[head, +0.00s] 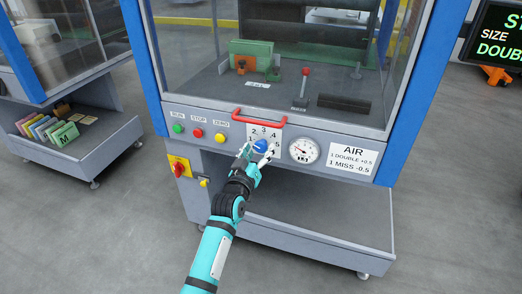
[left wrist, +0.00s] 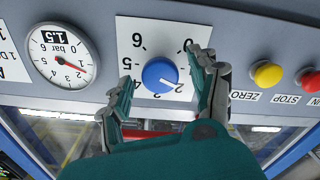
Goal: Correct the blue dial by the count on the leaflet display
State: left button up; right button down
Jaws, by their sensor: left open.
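The blue dial (head: 260,146) is on the machine's front panel, on a white number plate (head: 264,131). It also shows in the left wrist view (left wrist: 158,73), upside down, with its white mark near the 2. My left gripper (left wrist: 162,68) is open, with one finger on each side of the dial; I cannot tell whether they touch it. The round gauge (left wrist: 60,52) beside it shows 1.5 in its box. A white AIR card (head: 352,160) reads 1 double +0.5, 1 miss -0.5. A black display (head: 497,35) shows SIZE and DOUB, cut off by the frame edge; no count is visible.
Green (head: 177,129), red (head: 198,133) and yellow (head: 219,138) buttons sit left of the dial. A red handle (head: 258,116) juts out above it. A red switch (head: 180,169) is lower left. A second machine with coloured leaflets (head: 46,130) stands at left.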

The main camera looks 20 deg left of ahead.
pick_arm(q)
jog(key=shift+w, duration=1.05)
pick_arm(e)
jog(key=shift+v, duration=0.8)
jog(key=shift+w, duration=0.1)
pick_arm(q)
jog(key=c, duration=1.2)
pick_arm(e)
jog(key=shift+r, duration=0.1)
pick_arm(q)
jog(key=m+p, duration=0.2)
jog(key=m, duration=0.1)
jog(key=shift+r+p, duration=0.15)
jog(key=shift+p, duration=0.25)
jog(key=m+p, duration=0.2)
jog(key=m, duration=0.2)
jog(key=shift+m+p, duration=0.3)
jog(key=shift+f+m, duration=0.2)
jog(key=shift+m, duration=0.5)
pick_arm(e)
jog(key=s+f, duration=0.3)
jog(key=f, duration=0.6)
jog(key=s+f+g, duration=0.1)
jog(key=s+f, duration=0.2)
jog(key=f, duration=0.7)
jog(key=shift+d+f, duration=0.15)
jog(key=shift+d, duration=0.2)
jog(key=shift+s, duration=0.15)
pick_arm(q)
jog(key=o, duration=1.2)
